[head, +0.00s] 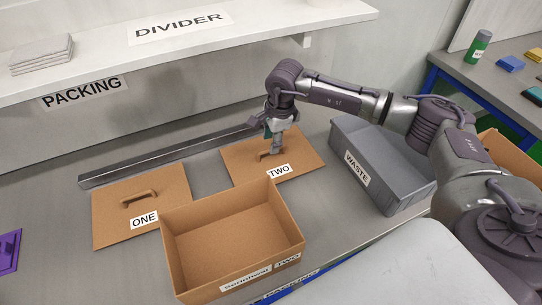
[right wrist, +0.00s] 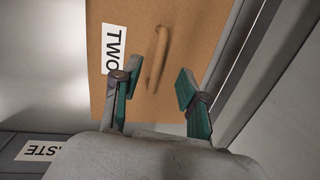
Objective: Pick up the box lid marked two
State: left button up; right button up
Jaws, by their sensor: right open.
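The box lid marked TWO (head: 300,161) lies flat on the bench, behind the open cardboard box. It also shows in the right wrist view (right wrist: 196,28), with its TWO label and its raised handle (right wrist: 157,55). My right gripper (head: 276,151) is over this lid at the handle, which it partly hides in the head view. In the right wrist view its two fingers (right wrist: 155,85) are apart, with the handle ahead of and between the fingertips. The fingers are not closed on it. My left gripper is in neither view.
The lid marked ONE (head: 110,212) lies to the left. An open cardboard box (head: 233,274) labelled TWO stands in front. A grey WASTE bin (head: 398,190) stands to the right. A metal rail (head: 150,167) runs behind the lids, below a DIVIDER shelf (head: 270,22).

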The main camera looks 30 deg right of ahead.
aim_at(250, 160)
notch_tip(250, 160, down, 4)
jog(key=shift+w+r+p, duration=0.1)
jog(key=shift+r+p, duration=0.05)
jog(key=shift+p, duration=0.65)
jog(key=shift+w+f, duration=0.15)
jog(key=shift+f, duration=0.35)
grip_shut()
